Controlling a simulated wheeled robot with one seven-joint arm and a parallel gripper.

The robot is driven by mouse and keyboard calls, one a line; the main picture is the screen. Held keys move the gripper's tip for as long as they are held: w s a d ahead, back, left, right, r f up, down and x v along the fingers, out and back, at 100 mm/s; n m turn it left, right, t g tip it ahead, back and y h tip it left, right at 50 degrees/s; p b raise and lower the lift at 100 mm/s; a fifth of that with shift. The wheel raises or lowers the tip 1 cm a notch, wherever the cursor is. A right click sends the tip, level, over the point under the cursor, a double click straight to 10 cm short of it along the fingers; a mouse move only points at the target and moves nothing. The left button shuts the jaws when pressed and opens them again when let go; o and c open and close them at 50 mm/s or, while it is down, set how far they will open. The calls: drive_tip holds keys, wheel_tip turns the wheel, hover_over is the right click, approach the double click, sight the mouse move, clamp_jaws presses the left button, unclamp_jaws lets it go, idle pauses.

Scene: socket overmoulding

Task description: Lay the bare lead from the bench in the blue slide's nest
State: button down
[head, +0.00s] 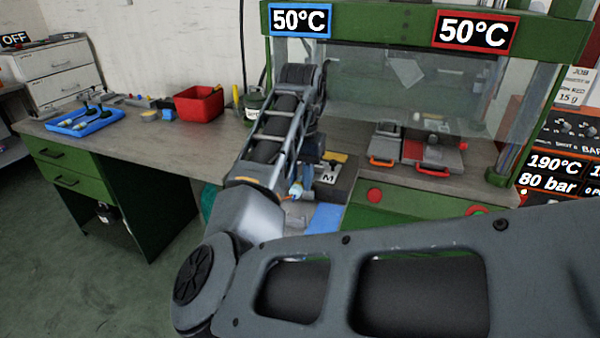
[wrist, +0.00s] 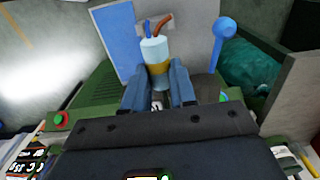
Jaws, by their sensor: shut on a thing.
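My gripper (wrist: 160,88) is shut on the bare lead (wrist: 155,50), gripping it around its brass-coloured band. The lead has a pale cylindrical body, with a blue and a brown wire end pointing away from the fingers. In the wrist view, the lead is in front of a grey plate with a blue panel, which looks like the blue slide (wrist: 113,38). I cannot tell whether the lead touches it, and the nest is not clearly visible. In the head view, the blue slide (head: 327,216) shows below the gripper, partly hidden by my arm.
A blue tray (head: 68,128) with dark-handled items and a red bin (head: 200,104) stand on the left bench. A blue ball-ended lever (wrist: 223,30) is close right of the lead. The press's clear guard (head: 400,85) and two mould blocks (head: 432,153) are behind.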

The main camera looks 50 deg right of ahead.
drive_tip(key=shift+f+b, duration=0.9)
drive_tip(key=shift+f, duration=1.5)
drive_tip(key=c, duration=0.8)
unclamp_jaws()
wheel_tip(320, 180, up, 8)
drive_tip(key=shift+f+p, duration=0.1)
drive_tip(key=shift+p, duration=0.3)
